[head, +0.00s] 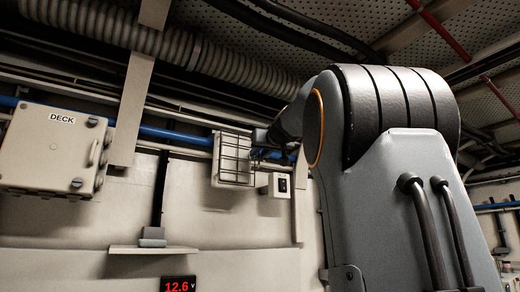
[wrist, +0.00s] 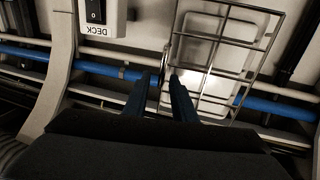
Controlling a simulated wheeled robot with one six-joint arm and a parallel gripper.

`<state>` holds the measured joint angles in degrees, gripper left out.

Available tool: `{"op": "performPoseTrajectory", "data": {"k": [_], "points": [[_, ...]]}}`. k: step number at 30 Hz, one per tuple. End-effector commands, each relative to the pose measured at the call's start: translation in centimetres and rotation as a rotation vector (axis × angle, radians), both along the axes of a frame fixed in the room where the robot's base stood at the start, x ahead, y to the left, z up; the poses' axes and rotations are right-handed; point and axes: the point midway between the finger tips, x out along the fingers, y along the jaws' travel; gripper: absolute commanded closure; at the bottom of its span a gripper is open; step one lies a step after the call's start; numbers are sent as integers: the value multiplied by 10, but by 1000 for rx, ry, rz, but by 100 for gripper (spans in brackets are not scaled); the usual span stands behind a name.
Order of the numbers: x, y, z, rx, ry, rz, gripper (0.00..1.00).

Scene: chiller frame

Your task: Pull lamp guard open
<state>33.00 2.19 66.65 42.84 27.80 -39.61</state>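The lamp guard (head: 235,158) is a wire cage in front of a pale lamp box on the wall, left of my arm in the head view. In the wrist view, the guard (wrist: 228,58) fills the upper right, with the lit lamp (wrist: 210,75) behind its wires. A thin upright wire handle (wrist: 165,62) stands at the guard's left edge. My gripper (wrist: 166,78) has its two dark blue fingers apart, one on each side of the handle's lower end. A gap shows between them; contact is unclear. In the head view my arm mostly hides the gripper.
A switch box (head: 276,185) is just right of the guard, also at upper left in the wrist view (wrist: 102,16). A blue pipe (head: 190,137) runs behind. A DECK box (head: 55,150), a small shelf (head: 153,249) and a red display (head: 178,284) are left.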

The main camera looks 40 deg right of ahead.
Motion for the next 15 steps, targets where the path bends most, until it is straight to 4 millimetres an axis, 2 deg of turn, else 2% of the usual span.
{"op": "performPoseTrajectory", "data": {"k": [4,11,15], "points": [[7,-2,0,0,0,0,76],[8,-2,-1,0,0,0,76],[8,-2,-1,0,0,0,96]]}}
